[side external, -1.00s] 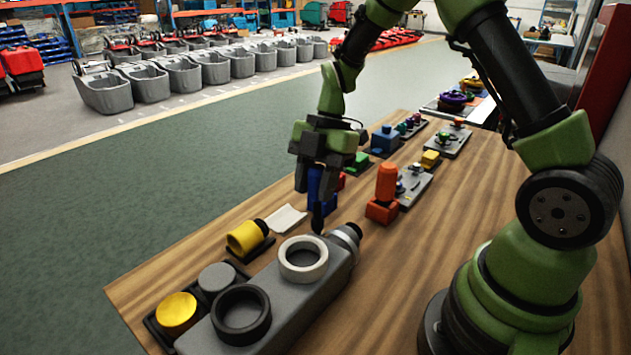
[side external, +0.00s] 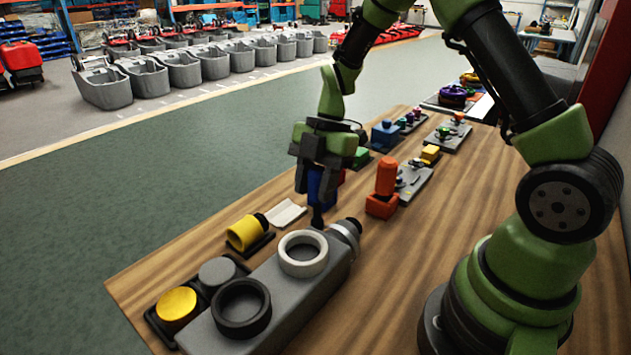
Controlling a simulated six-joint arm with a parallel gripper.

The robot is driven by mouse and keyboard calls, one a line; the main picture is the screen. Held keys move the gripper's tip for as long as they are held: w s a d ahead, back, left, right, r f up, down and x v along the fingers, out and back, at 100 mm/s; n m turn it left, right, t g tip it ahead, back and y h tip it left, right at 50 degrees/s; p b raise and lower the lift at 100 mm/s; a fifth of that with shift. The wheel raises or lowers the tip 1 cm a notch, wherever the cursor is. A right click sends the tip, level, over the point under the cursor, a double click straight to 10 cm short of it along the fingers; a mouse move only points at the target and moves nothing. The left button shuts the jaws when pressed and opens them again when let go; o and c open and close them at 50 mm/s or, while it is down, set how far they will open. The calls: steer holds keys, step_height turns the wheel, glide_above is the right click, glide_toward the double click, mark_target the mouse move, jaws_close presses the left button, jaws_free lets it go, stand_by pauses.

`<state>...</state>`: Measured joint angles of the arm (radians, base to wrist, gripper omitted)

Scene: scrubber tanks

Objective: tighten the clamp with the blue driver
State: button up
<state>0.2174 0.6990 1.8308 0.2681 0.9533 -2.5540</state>
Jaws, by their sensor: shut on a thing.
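The blue driver (side external: 316,188) hangs upright in my gripper (side external: 322,170), which is shut on it. Its dark tip (side external: 317,217) points down at the far end of the grey tank (side external: 300,305), close to the ribbed neck (side external: 344,232). The clamp cannot be made out clearly; a band around the neck may be it. I cannot tell whether the tip touches anything.
The tank carries a white ring (side external: 303,253) and a black ring (side external: 241,308). A yellow cup (side external: 244,233) and pale cloth (side external: 286,213) lie left. An orange-handled tool (side external: 386,178) stands right in its holder.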

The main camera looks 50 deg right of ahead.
steer(key=m+t, duration=0.2)
steer(key=m, duration=0.2)
steer(key=shift+m, duration=0.3)
steer(key=m+t+h, duration=0.1)
steer(key=m, duration=0.2)
steer(key=shift+w+d+m, duration=0.1)
steer(key=shift+w+m, duration=0.05)
steer(key=shift+m, duration=0.25)
steer(key=shift+w+m+t, duration=0.1)
steer(key=shift+m+t, duration=0.3)
steer(key=shift+m, duration=0.5)
steer(key=m+h, duration=0.1)
steer(key=m, duration=0.1)
steer(key=m+t+h, duration=0.1)
steer(key=m, duration=0.2)
steer(key=shift+w+d, duration=0.1)
steer(key=shift+d, duration=0.05)
steer(key=shift+r, duration=0.9)
